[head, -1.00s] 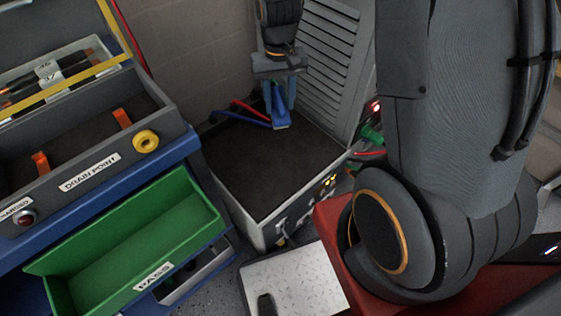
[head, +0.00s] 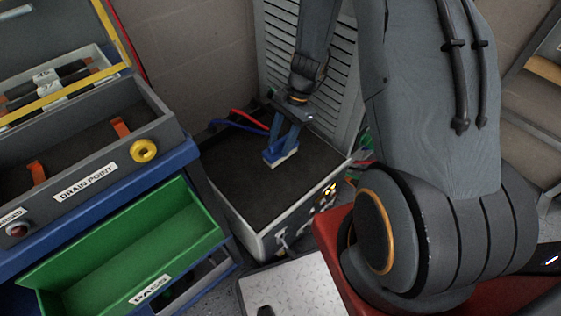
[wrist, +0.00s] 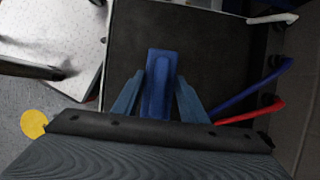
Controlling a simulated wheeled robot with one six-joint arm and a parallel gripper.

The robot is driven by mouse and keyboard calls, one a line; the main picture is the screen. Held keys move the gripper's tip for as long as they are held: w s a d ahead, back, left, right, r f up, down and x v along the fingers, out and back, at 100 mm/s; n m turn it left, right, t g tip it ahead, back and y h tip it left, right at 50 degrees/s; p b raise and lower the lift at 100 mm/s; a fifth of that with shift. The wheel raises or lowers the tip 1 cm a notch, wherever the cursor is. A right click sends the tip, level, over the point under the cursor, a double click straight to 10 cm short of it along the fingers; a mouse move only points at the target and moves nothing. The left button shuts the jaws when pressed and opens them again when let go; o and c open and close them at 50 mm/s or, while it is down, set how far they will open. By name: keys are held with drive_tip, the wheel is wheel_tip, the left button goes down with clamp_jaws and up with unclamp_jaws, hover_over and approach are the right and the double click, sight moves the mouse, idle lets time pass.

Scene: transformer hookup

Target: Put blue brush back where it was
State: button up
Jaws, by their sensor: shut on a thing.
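The blue brush (head: 281,155) is held in my gripper (head: 284,138), low over the dark top of a grey box-shaped unit (head: 232,178). In the head view its pale lower edge is close to that top; I cannot tell whether it touches. In the wrist view the blue brush (wrist: 160,82) sits between the two blue fingers of my gripper (wrist: 160,95), which are shut on it. The dark top (wrist: 205,45) spreads beneath it.
Red and blue cables (head: 243,122) lie at the back of the unit's top, by a louvred panel (head: 345,75). A green PASS tray (head: 125,255) and a grey DRAIN POINT tray (head: 85,165) stand at left. A metal plate (head: 295,290) lies in front.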

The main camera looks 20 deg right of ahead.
wheel_tip(320, 180, down, 8)
drive_tip(key=shift+r, duration=0.25)
drive_tip(key=o, duration=0.9)
drive_tip(key=shift+r, duration=0.1)
drive_tip(key=v, duration=1.2)
drive_tip(key=s+r+n+h, duration=0.1)
drive_tip(key=s+r+n, duration=0.3)
drive_tip(key=r, duration=0.3)
drive_tip(key=s+r+n+t+h, duration=0.1)
drive_tip(key=s+r+n, duration=0.3)
drive_tip(key=s+r, duration=0.3)
drive_tip(key=s+r+n+h, duration=0.2)
drive_tip(key=s+r+n, duration=0.1)
drive_tip(key=s+r, duration=0.3)
drive_tip(key=shift+s+r+n+t, duration=0.1)
drive_tip(key=shift+r+n+t, duration=0.3)
drive_tip(key=shift+r, duration=0.35)
